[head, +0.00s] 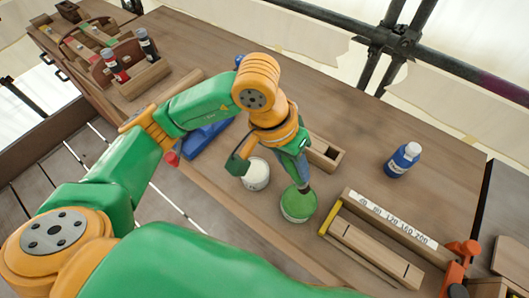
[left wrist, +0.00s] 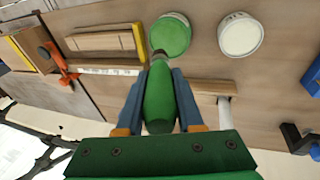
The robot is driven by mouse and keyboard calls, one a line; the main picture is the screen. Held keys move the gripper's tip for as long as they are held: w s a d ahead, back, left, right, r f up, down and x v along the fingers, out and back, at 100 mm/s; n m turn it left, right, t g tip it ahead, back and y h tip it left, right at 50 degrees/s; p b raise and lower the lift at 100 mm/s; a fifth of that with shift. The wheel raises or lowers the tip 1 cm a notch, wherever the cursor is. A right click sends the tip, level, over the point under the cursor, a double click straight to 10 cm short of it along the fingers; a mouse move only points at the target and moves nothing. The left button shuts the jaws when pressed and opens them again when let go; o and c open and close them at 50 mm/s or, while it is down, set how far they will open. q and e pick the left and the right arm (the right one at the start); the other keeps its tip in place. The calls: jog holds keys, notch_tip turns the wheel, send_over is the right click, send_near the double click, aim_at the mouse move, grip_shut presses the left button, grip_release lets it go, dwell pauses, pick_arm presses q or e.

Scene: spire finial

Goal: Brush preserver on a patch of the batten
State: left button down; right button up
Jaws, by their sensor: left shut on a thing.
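My left gripper (head: 298,172) is shut on a green-handled brush (left wrist: 160,95), which lies between its blue fingers in the left wrist view. The brush points down at a round pot with a green top (head: 298,205), also in the left wrist view (left wrist: 173,36). Its dark ferrule (left wrist: 159,54) is at the pot's edge. The bristles are hidden, so I cannot tell whether they are in the green. The pale wooden batten (head: 375,252) lies right of the pot, beside a numbered scale (head: 393,218) and a yellow strip (head: 330,218). My right gripper is not in view.
A white pot (head: 257,174) stands left of the green one. A blue bottle (head: 402,159) stands behind the batten, and an orange clamp (head: 462,250) sits at its right end. A small wooden box (head: 324,153) is behind the pots. The bench's back right is clear.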

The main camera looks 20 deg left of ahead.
pick_arm(q)
jog(key=shift+w+d+f+b, duration=0.1)
jog(key=shift+d+f+b, duration=0.1)
jog(key=shift+d+b, duration=0.2)
jog(key=f, duration=0.1)
jog(key=f+b, duration=0.1)
jog(key=f, duration=0.3)
jog(key=shift+a+b, duration=0.35)
jog(key=shift+b, duration=0.05)
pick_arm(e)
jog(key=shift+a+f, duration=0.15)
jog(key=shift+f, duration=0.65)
pick_arm(q)
jog(key=shift+s+a+r, duration=0.1)
jog(key=shift+s, duration=0.1)
jog(key=shift+f+b, duration=0.65)
jog(key=shift+b, duration=0.15)
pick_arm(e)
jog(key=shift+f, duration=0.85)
pick_arm(q)
jog(key=shift+s+f+b, duration=0.1)
jog(key=shift+b, duration=0.45)
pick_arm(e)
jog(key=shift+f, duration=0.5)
